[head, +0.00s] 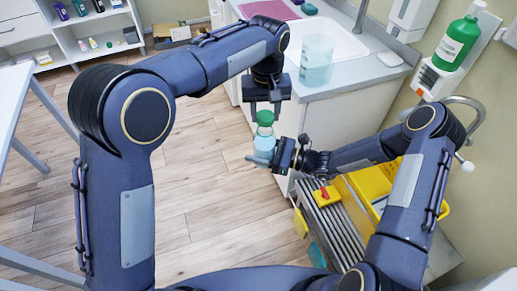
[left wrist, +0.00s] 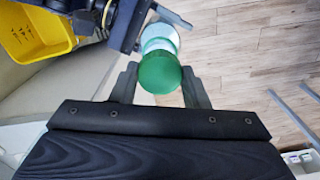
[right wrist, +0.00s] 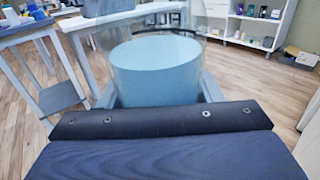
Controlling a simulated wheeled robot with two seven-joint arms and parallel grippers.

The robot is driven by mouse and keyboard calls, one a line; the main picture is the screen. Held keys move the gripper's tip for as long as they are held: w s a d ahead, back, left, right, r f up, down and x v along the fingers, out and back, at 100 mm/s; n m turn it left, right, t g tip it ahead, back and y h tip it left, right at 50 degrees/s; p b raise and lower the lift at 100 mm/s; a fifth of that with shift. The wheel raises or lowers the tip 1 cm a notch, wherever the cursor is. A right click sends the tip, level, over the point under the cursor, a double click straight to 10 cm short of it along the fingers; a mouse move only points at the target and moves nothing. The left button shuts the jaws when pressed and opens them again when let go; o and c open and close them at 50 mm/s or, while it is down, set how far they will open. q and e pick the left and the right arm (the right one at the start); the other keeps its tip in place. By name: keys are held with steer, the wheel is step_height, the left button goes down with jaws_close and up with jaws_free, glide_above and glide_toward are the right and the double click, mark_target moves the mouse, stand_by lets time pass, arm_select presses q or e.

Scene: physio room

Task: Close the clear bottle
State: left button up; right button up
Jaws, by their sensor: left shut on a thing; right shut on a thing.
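The clear bottle (head: 263,143) holds light blue liquid and stands about upright in mid-air in the head view. Its body fills the middle of the right wrist view (right wrist: 155,72). A green cap (head: 265,117) is at the bottle's top, in line with it; I cannot tell whether it is fully seated. My left gripper (head: 264,106) points down from above, shut on the green cap, which also shows in the left wrist view (left wrist: 159,73). My right gripper (head: 268,158) comes in from the right, shut on the bottle's body. The bottle's neck is mostly hidden by the cap.
A counter with a sink (head: 330,38) stands behind, with a clear container of blue liquid (head: 316,62) near its edge. A yellow bin (head: 370,186) is at the right. A green dispenser bottle (head: 456,42) is on the wall. A white table (head: 20,95) is at the left.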

mark_target(265, 145)
arm_select(q)
steer(key=shift+s+r, duration=0.1)
steer(key=shift+s, duration=0.05)
stand_by(0.4)
steer(key=shift+f, duration=0.95)
steer(key=shift+f, duration=0.55)
